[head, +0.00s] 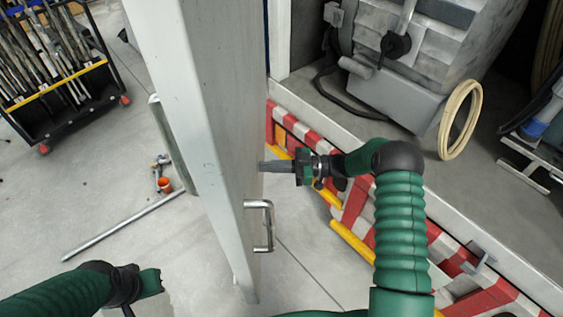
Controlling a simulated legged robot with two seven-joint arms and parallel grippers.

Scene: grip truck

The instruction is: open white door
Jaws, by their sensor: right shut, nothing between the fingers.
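The white door (214,130) stands edge-on in the middle of the head view, swung out from the truck body. Its metal handle (270,226) is a U-shaped bar on the right face, low down. My right gripper (262,167) is shut and empty, with its fingertips at the right face of the door, above the handle. I cannot tell whether the tips touch the door. My left arm's end (150,283) is at the lower left, left of the door, and its fingers do not show clearly.
The truck bed (400,150) with grey machinery (400,85) and a coiled hose (460,120) is at the right. Its edge has red and white stripes and yellow bars. A black rack of rods (60,75) stands at the upper left. A pipe (120,228) and an orange item (164,184) lie on the floor.

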